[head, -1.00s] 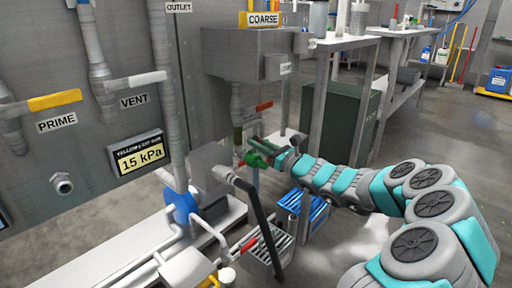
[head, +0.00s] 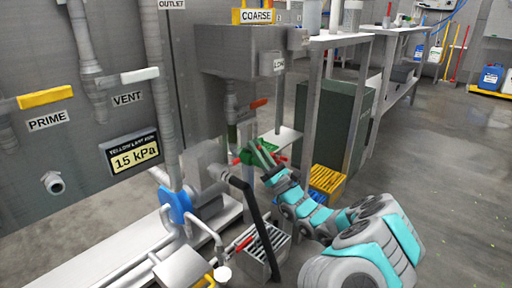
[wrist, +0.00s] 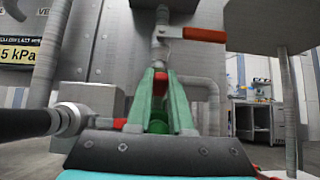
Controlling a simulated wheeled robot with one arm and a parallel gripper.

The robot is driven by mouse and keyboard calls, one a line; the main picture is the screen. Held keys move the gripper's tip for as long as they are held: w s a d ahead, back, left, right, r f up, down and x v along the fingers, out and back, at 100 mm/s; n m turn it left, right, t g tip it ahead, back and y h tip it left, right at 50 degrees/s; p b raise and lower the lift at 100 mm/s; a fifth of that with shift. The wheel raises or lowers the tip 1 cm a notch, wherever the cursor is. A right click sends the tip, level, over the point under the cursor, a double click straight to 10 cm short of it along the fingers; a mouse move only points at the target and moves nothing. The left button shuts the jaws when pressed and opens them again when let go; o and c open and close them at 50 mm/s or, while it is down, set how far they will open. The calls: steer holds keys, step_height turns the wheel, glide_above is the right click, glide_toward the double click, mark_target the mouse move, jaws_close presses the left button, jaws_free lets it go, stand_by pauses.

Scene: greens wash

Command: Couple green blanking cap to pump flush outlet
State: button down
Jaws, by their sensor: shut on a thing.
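My gripper (head: 258,154) is shut on the green blanking cap, which has red lever arms. It is held in the air right of the grey pump block (head: 203,172). In the wrist view, the green cap (wrist: 158,122) sits low between the fingers (wrist: 160,95), with red parts beside and above it. The fingers hide part of it. A pipe fitting (wrist: 72,118) with a black hose joins the pump block at the left of the wrist view. I cannot tell which opening is the flush outlet, and I see no contact between cap and pump.
A black hose (head: 254,215) runs down in front of the pump. A red-handled valve (head: 258,103) hangs under the grey hopper (head: 235,50), above my gripper. A yellow crate (head: 327,180) and a grey crate (head: 262,252) stand low. Open floor lies to the right.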

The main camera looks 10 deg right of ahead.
stand_by(0.5)
steer(key=c, duration=0.8)
jaws_free()
steer(key=shift+f, duration=0.1)
